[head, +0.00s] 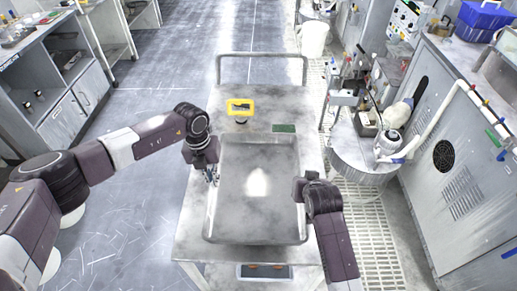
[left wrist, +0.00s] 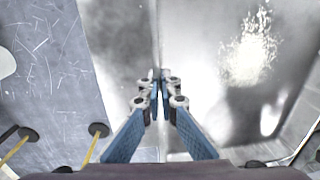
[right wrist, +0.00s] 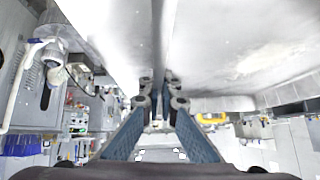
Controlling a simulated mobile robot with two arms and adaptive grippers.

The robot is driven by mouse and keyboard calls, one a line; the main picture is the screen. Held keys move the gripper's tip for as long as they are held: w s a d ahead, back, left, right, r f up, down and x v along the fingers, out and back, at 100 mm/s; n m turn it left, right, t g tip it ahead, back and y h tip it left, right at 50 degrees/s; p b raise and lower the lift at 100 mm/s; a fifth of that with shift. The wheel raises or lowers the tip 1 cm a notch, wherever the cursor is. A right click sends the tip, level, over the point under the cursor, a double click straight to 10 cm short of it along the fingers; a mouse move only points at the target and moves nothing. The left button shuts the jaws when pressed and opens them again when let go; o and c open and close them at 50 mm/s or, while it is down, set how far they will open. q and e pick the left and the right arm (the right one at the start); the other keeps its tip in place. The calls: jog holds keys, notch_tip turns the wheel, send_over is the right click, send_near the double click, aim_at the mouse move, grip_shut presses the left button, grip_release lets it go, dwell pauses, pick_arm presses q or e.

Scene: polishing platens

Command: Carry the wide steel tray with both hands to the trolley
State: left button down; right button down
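The wide steel tray (head: 240,218) is a shallow, empty rectangle over the top of the steel trolley (head: 278,105). Whether it rests on the top or hangs just above it, I cannot tell. My left gripper (head: 211,179) is at the tray's left wall; in the left wrist view its fingers (left wrist: 158,84) close together on the wall's edge. My right gripper (head: 301,190) is at the right wall, its fingertips mostly hidden in the head view. In the right wrist view its fingers (right wrist: 159,84) are closed on the wall, with the tray (right wrist: 225,50) beside them.
On the trolley top behind the tray lie a yellow-framed item (head: 240,106) and a green board (head: 284,128). The trolley's rail (head: 262,56) stands at the far end. A round bench (head: 360,160) with equipment is close on the right. Cabinets (head: 75,95) stand left; floor between is clear.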

pick_arm(q)
jog(key=shift+f, duration=0.15)
pick_arm(e)
jog(key=shift+f, duration=0.1)
